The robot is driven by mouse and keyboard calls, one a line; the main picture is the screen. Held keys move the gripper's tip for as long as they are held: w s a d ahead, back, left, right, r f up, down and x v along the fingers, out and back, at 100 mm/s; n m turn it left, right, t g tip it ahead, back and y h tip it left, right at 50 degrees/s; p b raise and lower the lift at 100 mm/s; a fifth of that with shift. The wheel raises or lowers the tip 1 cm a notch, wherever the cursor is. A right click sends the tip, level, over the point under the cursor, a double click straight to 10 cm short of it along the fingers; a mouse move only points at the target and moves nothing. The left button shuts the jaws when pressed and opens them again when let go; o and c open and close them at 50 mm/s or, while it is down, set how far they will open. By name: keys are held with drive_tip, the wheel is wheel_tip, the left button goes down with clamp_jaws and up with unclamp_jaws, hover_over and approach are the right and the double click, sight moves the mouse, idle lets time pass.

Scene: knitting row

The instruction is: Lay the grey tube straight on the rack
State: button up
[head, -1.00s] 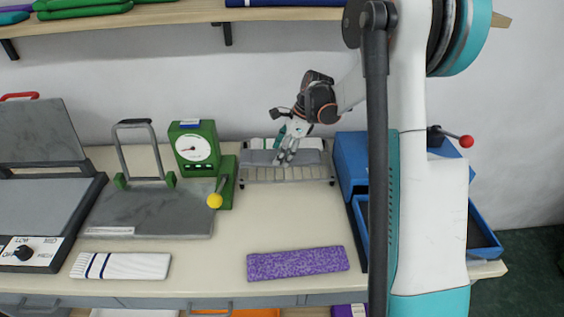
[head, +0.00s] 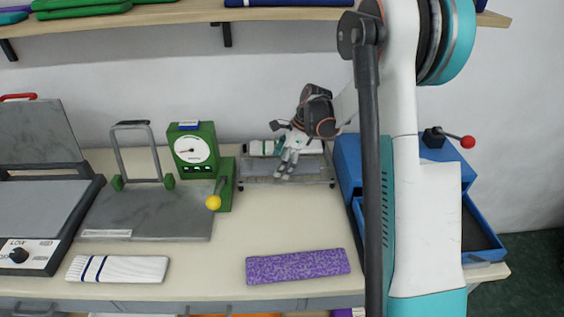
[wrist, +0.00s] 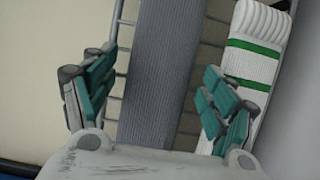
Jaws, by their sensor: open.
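The grey ribbed tube (wrist: 162,75) lies on the wire rack (wrist: 117,20), roughly parallel to the rack's long rails and to the white tube with a green stripe (wrist: 250,75) beside it, with a narrow gap between the two. In the head view the grey tube (head: 312,172) lies along the front part of the rack (head: 334,183), and the white tube (head: 258,149) lies behind it. My gripper (wrist: 150,90) is open, with one finger on each side of the grey tube. In the head view my gripper (head: 285,172) hides part of the tube.
A blue box (head: 350,155) stands close to the rack's right. A green dial device (head: 193,150) with a yellow-knobbed lever stands to its left. A purple tube (head: 298,266) and a striped white tube (head: 117,269) lie along the table front. The table between is clear.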

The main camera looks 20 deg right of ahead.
drive_tip(key=shift+r, duration=0.1)
drive_tip(key=p+v, duration=0.3)
drive_tip(key=v, duration=0.9)
drive_tip(key=shift+p, duration=0.35)
